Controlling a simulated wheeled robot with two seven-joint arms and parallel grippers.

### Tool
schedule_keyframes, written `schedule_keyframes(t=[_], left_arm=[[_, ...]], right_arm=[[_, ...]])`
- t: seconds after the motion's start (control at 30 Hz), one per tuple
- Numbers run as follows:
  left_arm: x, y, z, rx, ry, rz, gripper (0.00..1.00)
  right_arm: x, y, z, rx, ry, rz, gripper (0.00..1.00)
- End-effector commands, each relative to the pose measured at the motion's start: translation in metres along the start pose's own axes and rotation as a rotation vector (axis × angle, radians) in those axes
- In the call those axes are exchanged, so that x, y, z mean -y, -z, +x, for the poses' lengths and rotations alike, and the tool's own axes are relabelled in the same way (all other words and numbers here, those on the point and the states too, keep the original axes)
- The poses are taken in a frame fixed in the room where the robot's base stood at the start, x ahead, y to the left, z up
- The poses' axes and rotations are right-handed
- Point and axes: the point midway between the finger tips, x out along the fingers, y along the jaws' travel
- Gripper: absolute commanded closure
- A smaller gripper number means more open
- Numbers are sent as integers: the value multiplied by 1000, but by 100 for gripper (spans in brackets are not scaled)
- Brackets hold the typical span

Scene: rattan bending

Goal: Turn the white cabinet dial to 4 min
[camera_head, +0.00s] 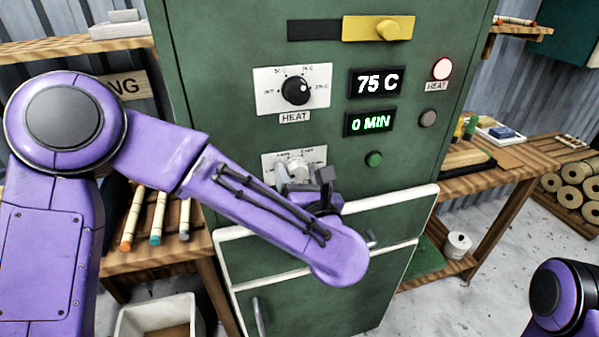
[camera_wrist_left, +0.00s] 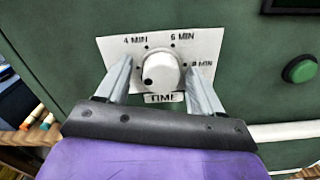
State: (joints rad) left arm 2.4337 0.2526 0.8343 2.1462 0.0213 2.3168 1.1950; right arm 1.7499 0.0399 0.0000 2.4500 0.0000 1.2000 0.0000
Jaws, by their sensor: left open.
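The white dial (camera_wrist_left: 160,70) sits on a white plate marked TIME on the green cabinet. Its dark pointer mark is at the lower left, below the 4 MIN label; 6 MIN is at the upper right and 8 MIN at the right. My left gripper (camera_wrist_left: 158,76) is open, with one finger on each side of the dial; I cannot tell if they touch it. In the head view the white dial (camera_head: 296,167) is partly hidden by my left gripper (camera_head: 303,180). The time display (camera_head: 370,122) reads 0 MIN. My right gripper is out of view.
Above are a black HEAT dial (camera_head: 295,90), a display reading 75 C (camera_head: 376,83) and a yellow slider (camera_head: 378,29). A green button (camera_head: 373,159) is right of the white dial. A lit HEAT lamp (camera_head: 443,69) is at the right. Cabinet handles lie below.

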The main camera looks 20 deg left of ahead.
Motion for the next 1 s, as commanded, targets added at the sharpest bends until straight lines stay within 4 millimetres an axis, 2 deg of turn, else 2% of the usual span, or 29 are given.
schedule_keyframes(t=[0.13, 0.3, 0.67, 1.0], left_arm=[[1, 0, 0, 1, 1, 1, 33], [1, 0, -1, 0, 2, 1, 89], [1, 1, -1, 0, 1, 22, 89], [0, 1, -1, 0, 1, 211, 89]], right_arm=[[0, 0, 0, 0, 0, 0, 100], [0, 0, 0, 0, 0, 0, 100], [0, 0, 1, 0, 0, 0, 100], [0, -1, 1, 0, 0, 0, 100]])
